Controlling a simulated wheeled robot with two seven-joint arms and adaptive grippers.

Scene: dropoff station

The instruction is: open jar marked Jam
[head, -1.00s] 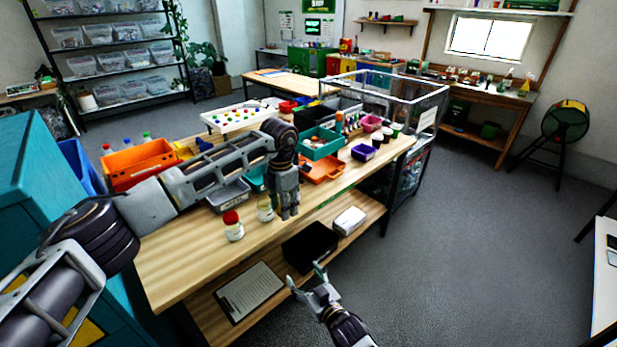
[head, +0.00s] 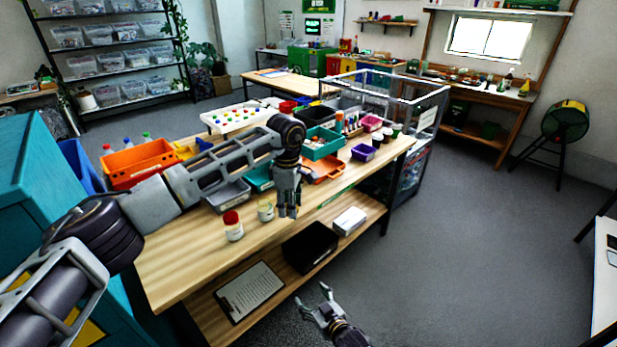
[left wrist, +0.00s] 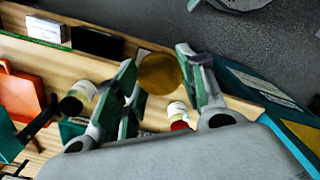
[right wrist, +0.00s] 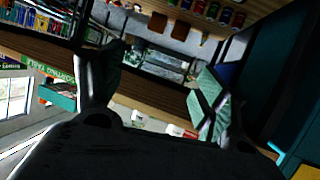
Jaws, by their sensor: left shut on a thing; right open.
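My left gripper (head: 288,212) is over the workbench, shut on a gold-brown round lid (left wrist: 160,73) between its fingertips. The jar labels are too small to read. My right gripper (head: 318,300) is open and empty, low in front of the bench. In the right wrist view its fingers (right wrist: 155,95) are spread.
A grey bin (head: 231,195), an orange bin (head: 325,168) and a teal bin (head: 322,146) stand behind the jars. A dark-capped jar (left wrist: 74,103) stands near the bins. The lower shelf holds a black box (head: 310,246) and a clipboard (head: 250,291). The left front bench top is clear.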

